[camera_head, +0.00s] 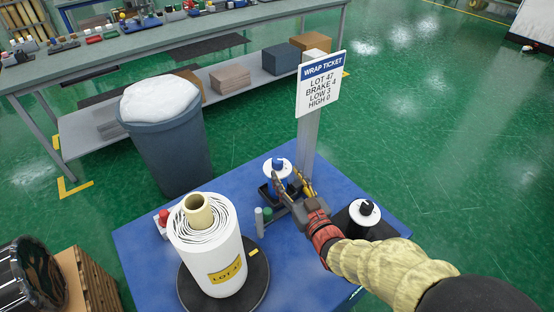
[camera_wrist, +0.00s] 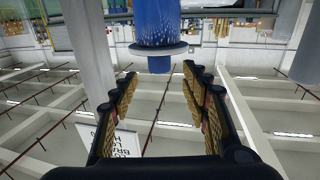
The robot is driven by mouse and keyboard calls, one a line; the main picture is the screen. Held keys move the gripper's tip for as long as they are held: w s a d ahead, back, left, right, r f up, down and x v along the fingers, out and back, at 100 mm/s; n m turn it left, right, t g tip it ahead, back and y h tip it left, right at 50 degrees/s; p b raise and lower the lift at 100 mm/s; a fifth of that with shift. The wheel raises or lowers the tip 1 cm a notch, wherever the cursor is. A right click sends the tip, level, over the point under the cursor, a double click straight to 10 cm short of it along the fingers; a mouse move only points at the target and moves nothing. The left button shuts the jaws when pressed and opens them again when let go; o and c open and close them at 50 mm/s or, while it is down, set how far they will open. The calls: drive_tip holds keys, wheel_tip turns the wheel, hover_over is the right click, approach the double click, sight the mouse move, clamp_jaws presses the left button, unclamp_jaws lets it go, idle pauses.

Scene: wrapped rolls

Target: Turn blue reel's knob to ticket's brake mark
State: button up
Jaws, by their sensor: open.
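The blue reel stands on the blue table, with a white disc and blue knob (camera_head: 279,162) on top. In the wrist view the blue reel (camera_wrist: 156,22) is upper centre, with its pale disc (camera_wrist: 158,49) and blue knob (camera_wrist: 159,65) between and just beyond my fingertips. My gripper (camera_head: 291,183) is open and empty beside the reel, its fingers partly hiding the reel; the wrist view shows the fingers (camera_wrist: 160,74) spread apart, with no clear contact. The ticket (camera_head: 320,82) reads LOT 47, BRAKE 4, LOW 3, HIGH 0. The knob's marks are too small to read.
A large white wrapped roll (camera_head: 211,255) stands on a black turntable at the front left. A black-knobbed reel (camera_head: 365,211) is right of my gripper, and a red-knobbed one (camera_head: 163,217) is partly behind the roll. The ticket's grey post (camera_head: 308,145) rises close behind my gripper.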

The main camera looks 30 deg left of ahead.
sight(280, 165)
drive_tip(key=b+x, duration=0.2)
drive_tip(key=x, duration=0.4)
drive_tip(key=shift+w+a+f, duration=0.1)
drive_tip(key=shift+w+a, duration=0.15)
drive_tip(key=shift+w+a+b, duration=0.3)
drive_tip(key=shift+a, duration=0.05)
drive_tip(key=c, duration=1.1)
drive_tip(key=shift+c, duration=0.5)
drive_tip(key=shift+m+t+h, duration=0.3)
drive_tip(key=shift+m, duration=0.1)
drive_tip(key=shift+t, duration=0.3)
drive_tip(key=o, duration=1.1)
drive_tip(key=shift+c, duration=0.2)
